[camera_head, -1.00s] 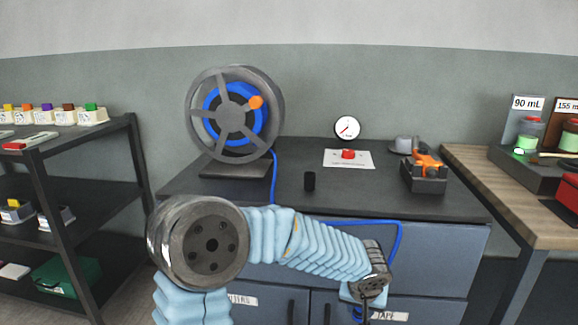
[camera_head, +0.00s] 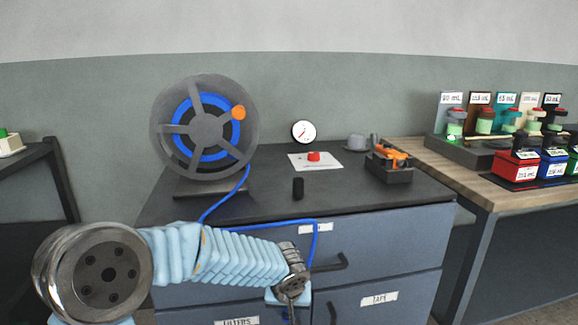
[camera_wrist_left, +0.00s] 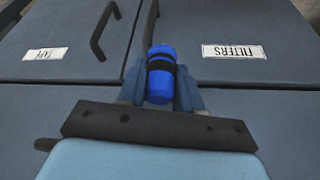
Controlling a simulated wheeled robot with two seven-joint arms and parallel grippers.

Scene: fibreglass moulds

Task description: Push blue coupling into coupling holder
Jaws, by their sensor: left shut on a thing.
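The blue coupling (camera_wrist_left: 160,73), a short cylinder with a black band, stands between the fingers of my left gripper (camera_wrist_left: 160,95) in the left wrist view. The gripper is shut on it. In the head view my left gripper (camera_head: 290,295) is low, in front of the cabinet's drawers, and the coupling is hidden there. The blue hose (camera_head: 314,240) runs from the reel (camera_head: 206,130) over the cabinet's front edge down toward my gripper. A small black upright cylinder (camera_head: 298,188) on the cabinet top may be the coupling holder; I cannot tell for sure. My right gripper is not in view.
The cabinet top (camera_head: 350,190) also bears a red button on a white plate (camera_head: 314,158), a round gauge (camera_head: 304,132) and an orange tool in a black stand (camera_head: 390,163). Drawer handles (camera_head: 330,264) jut out near my gripper. A wooden bench (camera_head: 460,185) stands at the right.

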